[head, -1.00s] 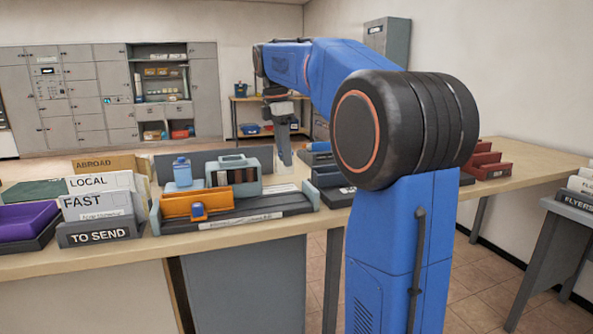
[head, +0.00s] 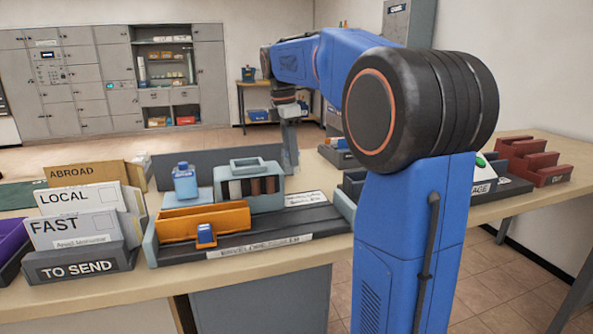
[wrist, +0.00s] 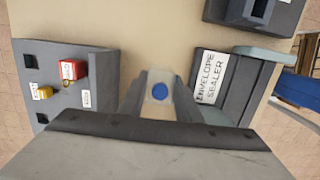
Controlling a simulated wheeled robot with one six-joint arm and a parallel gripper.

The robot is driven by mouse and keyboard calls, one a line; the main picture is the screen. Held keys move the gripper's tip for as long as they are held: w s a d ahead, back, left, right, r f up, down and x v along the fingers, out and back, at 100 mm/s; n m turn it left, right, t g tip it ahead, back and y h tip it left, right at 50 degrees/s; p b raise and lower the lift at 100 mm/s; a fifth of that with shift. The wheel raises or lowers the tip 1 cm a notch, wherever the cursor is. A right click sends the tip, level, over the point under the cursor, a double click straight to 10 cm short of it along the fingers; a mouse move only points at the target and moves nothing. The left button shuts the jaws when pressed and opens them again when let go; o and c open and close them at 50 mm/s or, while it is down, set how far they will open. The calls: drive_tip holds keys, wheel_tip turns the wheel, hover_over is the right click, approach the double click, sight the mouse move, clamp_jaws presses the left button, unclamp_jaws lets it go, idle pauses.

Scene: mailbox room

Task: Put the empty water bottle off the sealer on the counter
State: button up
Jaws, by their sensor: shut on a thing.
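My gripper (wrist: 160,95) is shut on the water bottle, whose round blue cap (wrist: 159,91) and pale clear body show between the fingers in the wrist view. The bottle is seen from above; its base is hidden, so I cannot tell whether it touches the counter (wrist: 120,60). The envelope sealer (wrist: 228,88), dark with a white label, lies to the right, apart from the bottle.
In the head view the sealer bears an orange tray (head: 205,220) and a light blue bottle-shaped item (head: 184,183). A TO SEND letter holder (head: 83,262) stands at left.

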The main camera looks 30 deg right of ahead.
sight(291, 168)
drive_tip(key=shift+f, duration=2.5)
drive_tip(key=shift+f, duration=0.1)
drive_tip(key=o, duration=1)
drive_tip(key=r, duration=0.4)
drive_tip(key=a+r, duration=0.1)
drive_tip(key=r, duration=0.7)
drive_tip(key=shift+w+a, duration=0.2)
